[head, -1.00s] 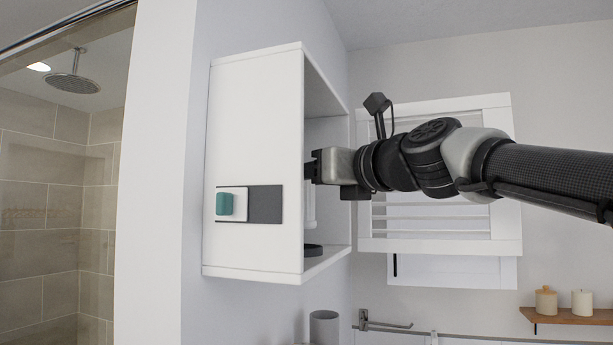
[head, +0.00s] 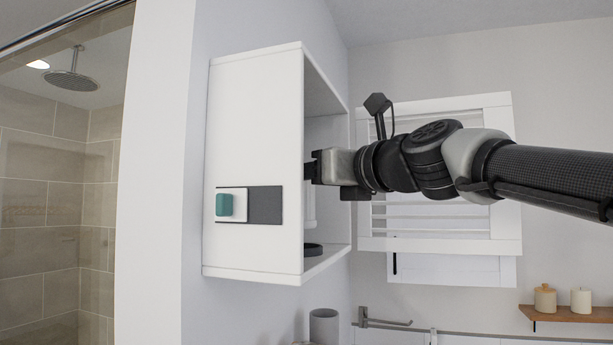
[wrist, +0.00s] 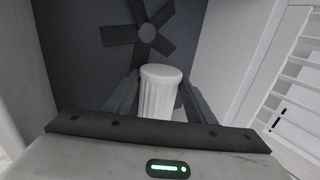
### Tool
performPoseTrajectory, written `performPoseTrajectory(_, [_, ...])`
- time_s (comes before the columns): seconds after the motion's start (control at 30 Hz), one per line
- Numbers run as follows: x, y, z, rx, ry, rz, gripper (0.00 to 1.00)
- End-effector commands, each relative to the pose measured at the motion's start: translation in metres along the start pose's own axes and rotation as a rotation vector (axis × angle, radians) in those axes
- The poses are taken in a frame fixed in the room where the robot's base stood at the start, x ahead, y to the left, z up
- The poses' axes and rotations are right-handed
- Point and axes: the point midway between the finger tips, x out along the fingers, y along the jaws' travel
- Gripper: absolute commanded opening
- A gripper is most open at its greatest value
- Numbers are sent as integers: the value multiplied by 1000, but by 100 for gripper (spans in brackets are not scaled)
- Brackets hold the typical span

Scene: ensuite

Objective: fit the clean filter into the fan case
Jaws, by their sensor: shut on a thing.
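The fan case (head: 255,120) is a white box on the wall, open on its right side. My gripper (head: 309,167) reaches into that opening from the right; its fingertips are partly hidden behind the case's front edge. In the wrist view my gripper is shut on a white, ribbed, cylindrical filter (wrist: 160,97), which stands between the two dark fingers. In the head view part of the white filter (head: 310,208) shows below the gripper. A dark ring (head: 313,250) lies on the case floor below it. A dark fan (wrist: 147,33) is behind the filter in the wrist view.
A white louvered shutter (head: 430,225) is behind my arm. A grey cylinder (head: 324,327) stands below the case. A wooden shelf (head: 565,316) is at lower right.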

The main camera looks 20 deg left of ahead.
Motion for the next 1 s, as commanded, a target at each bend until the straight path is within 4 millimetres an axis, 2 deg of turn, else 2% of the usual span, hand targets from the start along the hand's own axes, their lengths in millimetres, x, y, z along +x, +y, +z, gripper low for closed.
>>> performPoseTrajectory(0.57, [0, 0, 0, 0, 0, 0, 27])
performPoseTrajectory(1.0, [0, 0, -9, 1, 0, 0, 27])
